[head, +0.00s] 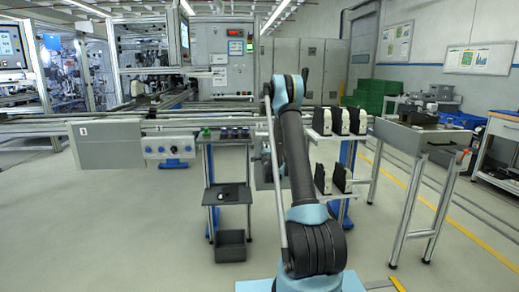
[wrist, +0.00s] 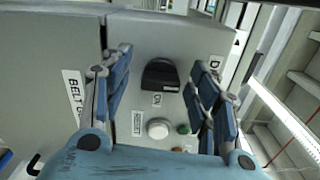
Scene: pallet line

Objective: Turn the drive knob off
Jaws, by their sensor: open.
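The drive knob (wrist: 160,75) is black and sits on a grey panel face (wrist: 185,40) in the wrist view. Small white labels lie beside and below it. My gripper (wrist: 162,65) is open, with one blue-grey finger on each side of the knob and visible space between each finger and the knob. I cannot tell how far the fingertips are from the panel, and no contact shows. In the head view my arm hides the gripper and the knob. The edge of a grey box (head: 262,177) shows behind the arm there.
In the wrist view, a white round button (wrist: 158,128) and a green one (wrist: 184,128) sit below the knob, and a "BELT" label (wrist: 74,95) is at left. In the head view, a blue-knobbed control panel (head: 168,147) and a small shelf stand (head: 228,190) are left of my arm.

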